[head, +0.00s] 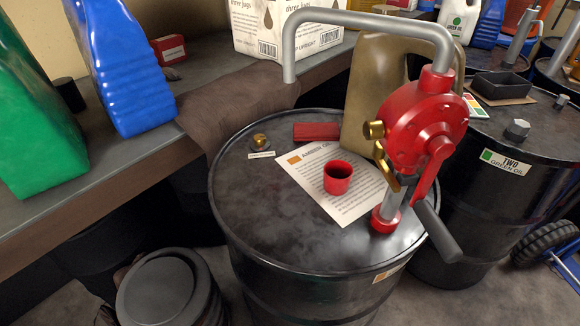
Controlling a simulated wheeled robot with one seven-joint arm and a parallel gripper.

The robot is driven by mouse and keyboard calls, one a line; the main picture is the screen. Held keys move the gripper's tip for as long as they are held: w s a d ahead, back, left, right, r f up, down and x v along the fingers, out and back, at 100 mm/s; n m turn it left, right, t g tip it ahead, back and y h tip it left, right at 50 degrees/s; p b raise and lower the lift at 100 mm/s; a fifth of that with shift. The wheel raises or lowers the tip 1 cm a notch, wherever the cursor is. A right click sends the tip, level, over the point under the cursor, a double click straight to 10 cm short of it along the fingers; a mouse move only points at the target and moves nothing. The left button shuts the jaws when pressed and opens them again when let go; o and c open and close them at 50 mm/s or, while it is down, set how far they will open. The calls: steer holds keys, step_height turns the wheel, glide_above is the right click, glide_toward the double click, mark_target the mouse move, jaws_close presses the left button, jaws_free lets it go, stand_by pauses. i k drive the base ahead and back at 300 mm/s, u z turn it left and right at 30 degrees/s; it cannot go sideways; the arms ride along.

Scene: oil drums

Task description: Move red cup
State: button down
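The red cup (338,179) stands upright on a printed white sheet (350,209) on top of a black oil drum (250,208). Its open mouth faces up and its inside looks dark red, with no contents that I can make out. A red hand-crank pump (420,124) with a grey bent pipe rises from the same drum, just right of the cup. My gripper is not in view.
A red block (316,131) and a tan jug (373,90) are behind the cup. A brass bung (260,141) sits at the drum's left. The bench (60,217) holds green and blue jugs. The drum's front left top is clear.

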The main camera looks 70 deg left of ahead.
mark_target(338, 173)
steer(key=z, duration=0.05)
steer(key=k, duration=0.95)
steer(key=u, duration=1.55)
steer(key=i, duration=1)
steer(key=u, duration=0.05)
